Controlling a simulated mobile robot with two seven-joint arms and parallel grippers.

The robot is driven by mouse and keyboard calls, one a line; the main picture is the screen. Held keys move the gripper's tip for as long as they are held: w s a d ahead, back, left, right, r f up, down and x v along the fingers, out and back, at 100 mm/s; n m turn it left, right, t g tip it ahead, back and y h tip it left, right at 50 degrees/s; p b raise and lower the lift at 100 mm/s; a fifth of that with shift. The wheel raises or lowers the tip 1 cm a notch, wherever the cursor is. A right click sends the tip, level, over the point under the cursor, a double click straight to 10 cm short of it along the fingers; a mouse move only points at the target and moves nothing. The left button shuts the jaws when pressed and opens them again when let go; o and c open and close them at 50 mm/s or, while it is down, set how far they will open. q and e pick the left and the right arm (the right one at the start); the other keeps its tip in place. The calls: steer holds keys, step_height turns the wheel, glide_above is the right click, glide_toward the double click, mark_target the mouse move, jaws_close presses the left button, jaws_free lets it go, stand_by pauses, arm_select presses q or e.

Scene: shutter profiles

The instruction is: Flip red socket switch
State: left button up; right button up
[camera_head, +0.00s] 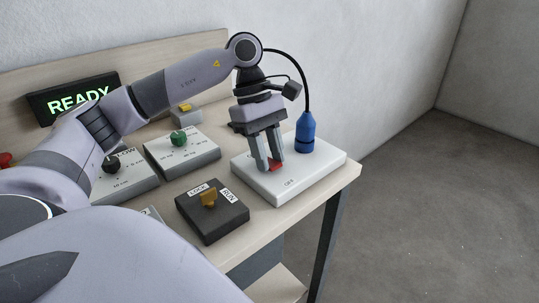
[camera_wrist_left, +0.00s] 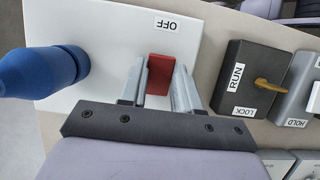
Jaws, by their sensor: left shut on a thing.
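The red switch (camera_head: 276,167) sits on a white socket box (camera_head: 325,162) near the right end of the bench. In the left wrist view the red switch (camera_wrist_left: 160,74) lies between the two fingers, with an OFF label beside it on the white box (camera_wrist_left: 110,20). My left gripper (camera_head: 268,165) points down over the box and is shut on the switch. The fingers partly hide the switch in the head view, and I cannot tell which way it is tilted. My right gripper is in neither view.
A blue plug (camera_head: 306,133) with a black cable stands on the box, right of the gripper. A black LOCK/RUN box (camera_head: 213,222) with a yellow knob (camera_head: 208,198) is in front. A green-knob box (camera_head: 181,152) and a READY display (camera_head: 74,97) are to the left.

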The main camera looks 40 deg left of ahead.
arm_select(q)
steer(key=o, duration=1.1)
steer(key=shift+c, duration=0.2)
steer(key=v, duration=0.7)
steer(key=shift+p, duration=0.35)
